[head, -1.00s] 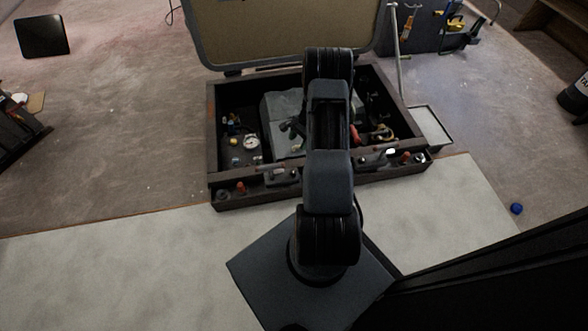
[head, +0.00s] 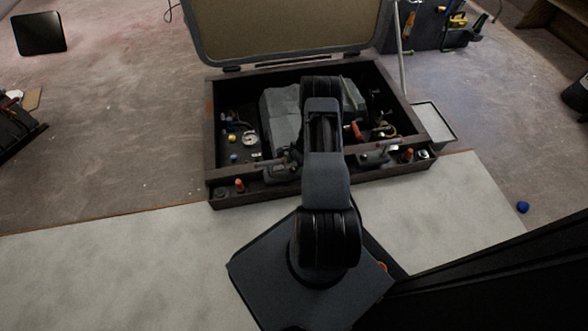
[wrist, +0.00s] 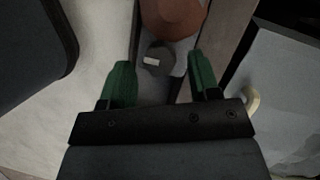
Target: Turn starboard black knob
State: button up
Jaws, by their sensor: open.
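In the wrist view, a black round knob (wrist: 158,60) with a white mark on top stands on the dark ledge. My gripper (wrist: 160,78) is open, its two green fingers apart. The knob shows between and slightly beyond the fingertips; I cannot tell whether they touch it. A reddish-brown dome knob (wrist: 174,14) stands right beside it at the top. In the head view, a black knob (head: 423,154) with a pale mark and a red knob (head: 408,155) are at the ledge's right end. My arm hides most of the gripper there.
The open box (head: 215,135) holds a grey covered block (head: 282,120) and small fittings. Another black knob (head: 221,193) and an orange knob (head: 240,185) stand at the ledge's left end. Latches sit on the ledge. A pale tray (head: 433,121) adjoins the box's right side.

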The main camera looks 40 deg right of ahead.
jog(key=shift+x, duration=0.9)
jog(key=c, duration=0.9)
